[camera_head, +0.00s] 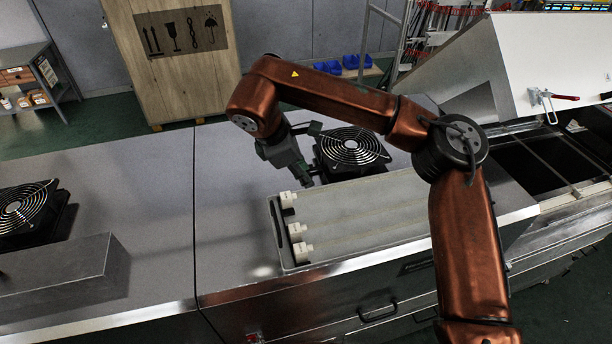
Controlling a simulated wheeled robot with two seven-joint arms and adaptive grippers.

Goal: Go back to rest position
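My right arm comes in from the lower right and bends over the bench. Its dark grey gripper (307,178) hangs just beyond the far left corner of a shallow metal tray (278,238). Long pale tubes (365,215) lie in the tray, with white end caps (297,230) at its left end. The gripper appears apart from the tubes, with nothing visible in it. Its fingers are small and dark, so I cannot tell whether they are open or shut. My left arm and gripper are not in view.
A black round-grilled fan (352,148) stands just right of my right gripper. Another fan (25,210) and a metal box (60,270) are at the left. An open white lid (555,65) rises at the right. The bench (155,190) left of the tray is clear.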

